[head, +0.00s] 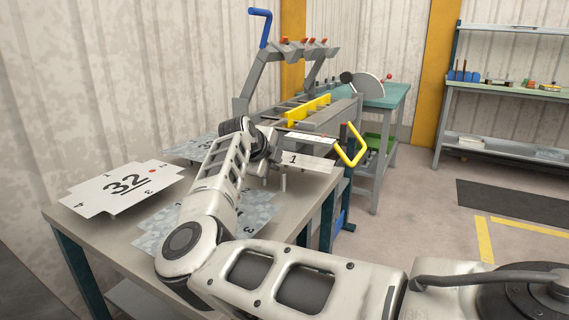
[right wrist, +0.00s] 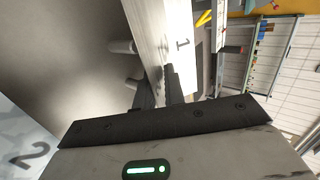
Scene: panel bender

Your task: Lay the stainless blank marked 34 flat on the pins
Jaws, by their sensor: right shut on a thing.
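My right gripper (head: 268,152) is shut on the edge of a pale metal blank (head: 306,161) with a 1 on its visible corner; no 34 can be read on it. The held blank also shows in the right wrist view (right wrist: 184,65), between the dark fingers (right wrist: 160,92). Upright pins (head: 283,183) stand on the table under the blank, and two show as pale cylinders in the right wrist view (right wrist: 122,47). I cannot tell whether the blank touches the pin tops. My arm hides part of it. My left gripper is not in view.
Mottled sheets (head: 160,238) lie beside my arm. A bender with a blue crank (head: 262,28) and a yellow handle (head: 351,146) stand behind. The floor at right is mostly clear.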

